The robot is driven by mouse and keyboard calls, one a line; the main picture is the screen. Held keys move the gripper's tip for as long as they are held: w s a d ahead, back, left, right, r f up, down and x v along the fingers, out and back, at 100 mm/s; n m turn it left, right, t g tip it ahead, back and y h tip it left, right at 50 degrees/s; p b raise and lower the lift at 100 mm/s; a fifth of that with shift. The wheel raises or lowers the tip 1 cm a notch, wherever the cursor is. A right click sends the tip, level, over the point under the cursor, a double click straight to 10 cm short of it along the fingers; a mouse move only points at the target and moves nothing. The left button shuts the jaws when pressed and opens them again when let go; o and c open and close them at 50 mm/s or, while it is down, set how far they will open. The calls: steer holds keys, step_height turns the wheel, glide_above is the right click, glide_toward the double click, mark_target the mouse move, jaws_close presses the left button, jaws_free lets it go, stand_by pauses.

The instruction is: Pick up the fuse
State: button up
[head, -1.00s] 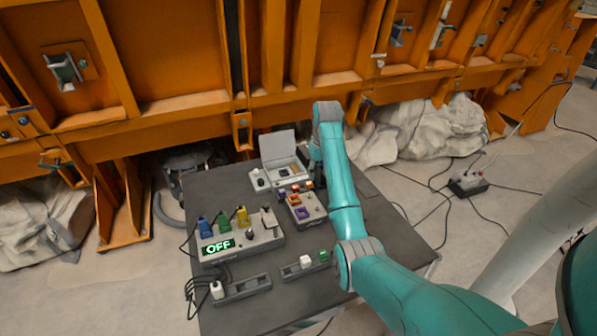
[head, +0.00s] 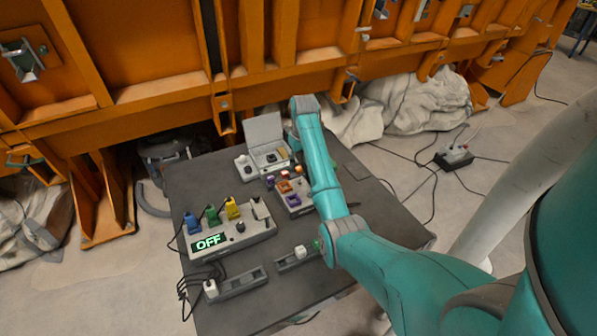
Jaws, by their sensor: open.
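I cannot tell for certain which small piece is the fuse. Small orange, red and purple pieces sit on a grey block (head: 306,207) in the middle of the dark table (head: 215,172). A small white piece (head: 300,252) and a green piece, partly behind my arm, sit in a narrow grey holder (head: 288,264) near the front. My gripper (head: 296,160) is mostly hidden behind my teal arm, near the back right of the coloured pieces. Its jaws are open. I see nothing held, but its fingertips are not clear.
A grey box with an open lid (head: 264,128) stands at the back. A console reading OFF (head: 232,238), with blue, green and yellow plugs, is at left. Another holder (head: 240,286) with a white plug is at front left. An orange steel frame (head: 150,105) rises behind the table.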

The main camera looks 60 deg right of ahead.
mark_target(299, 168)
steer(key=shift+w+d+f, duration=0.1)
steer(key=shift+w+f, duration=0.05)
steer(key=shift+f, duration=0.75)
steer(key=shift+w+d+f, duration=0.1)
steer(key=shift+f, duration=0.8)
jaws_close()
steer(key=shift+r, duration=0.1)
